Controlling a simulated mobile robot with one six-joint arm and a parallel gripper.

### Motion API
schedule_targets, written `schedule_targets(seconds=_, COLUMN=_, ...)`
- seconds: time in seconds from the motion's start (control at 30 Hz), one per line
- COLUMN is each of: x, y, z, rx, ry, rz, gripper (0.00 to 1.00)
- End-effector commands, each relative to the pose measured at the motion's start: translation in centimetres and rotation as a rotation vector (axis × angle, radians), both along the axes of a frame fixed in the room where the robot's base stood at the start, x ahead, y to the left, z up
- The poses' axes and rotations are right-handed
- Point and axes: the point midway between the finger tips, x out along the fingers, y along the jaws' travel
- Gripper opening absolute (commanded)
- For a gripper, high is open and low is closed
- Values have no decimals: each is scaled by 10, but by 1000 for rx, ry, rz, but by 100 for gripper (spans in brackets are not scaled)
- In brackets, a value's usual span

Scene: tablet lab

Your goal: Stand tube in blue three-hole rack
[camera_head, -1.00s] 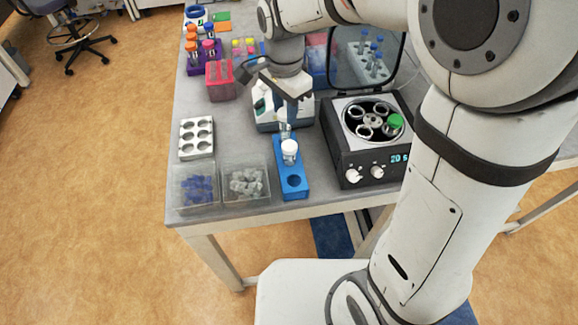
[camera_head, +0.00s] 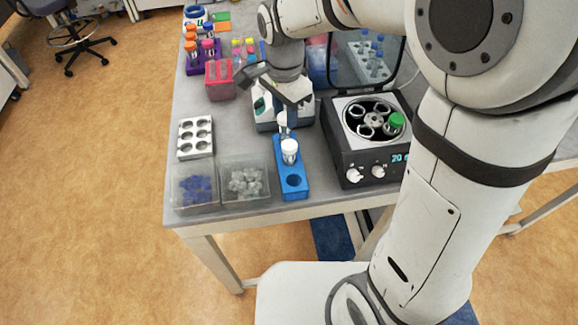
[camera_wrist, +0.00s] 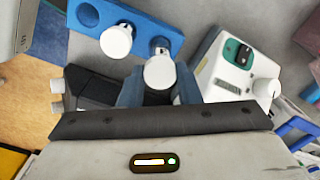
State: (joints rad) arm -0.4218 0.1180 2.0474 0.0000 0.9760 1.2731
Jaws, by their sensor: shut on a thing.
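The blue three-hole rack (camera_head: 301,195) stands near the table's front edge. One white-capped tube (camera_head: 289,150) stands in its middle hole. The near hole is empty. My gripper (camera_wrist: 159,85) is shut on another white-capped tube (camera_wrist: 158,71), just below its cap, at the rack's far end. In the wrist view the rack (camera_wrist: 145,14) lies beyond the held tube, whose lower part points toward the far end hole. In the head view the held tube (camera_head: 284,131) is upright or nearly so; I cannot tell whether its tip is inside the hole.
The centrifuge (camera_head: 350,155) with a green-capped tube stands close right of the rack. Two clear bins (camera_head: 195,205) of caps and a white rack (camera_head: 196,150) are on the left. A white and dark device (camera_head: 262,117) stands just behind. A pink box (camera_head: 220,92) is further back.

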Motion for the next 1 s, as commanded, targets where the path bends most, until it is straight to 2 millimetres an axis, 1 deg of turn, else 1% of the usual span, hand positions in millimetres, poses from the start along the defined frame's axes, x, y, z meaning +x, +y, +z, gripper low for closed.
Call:
schedule_targets(seconds=0.33, x=0, y=0, z=-1, rx=0, ry=0, rz=0, gripper=16)
schedule_targets(seconds=0.73, x=0, y=0, z=-12, rx=0, ry=0, rz=0, gripper=16)
schedule_targets(seconds=1.0, x=0, y=0, z=-12, rx=0, ry=0, rz=0, gripper=16)
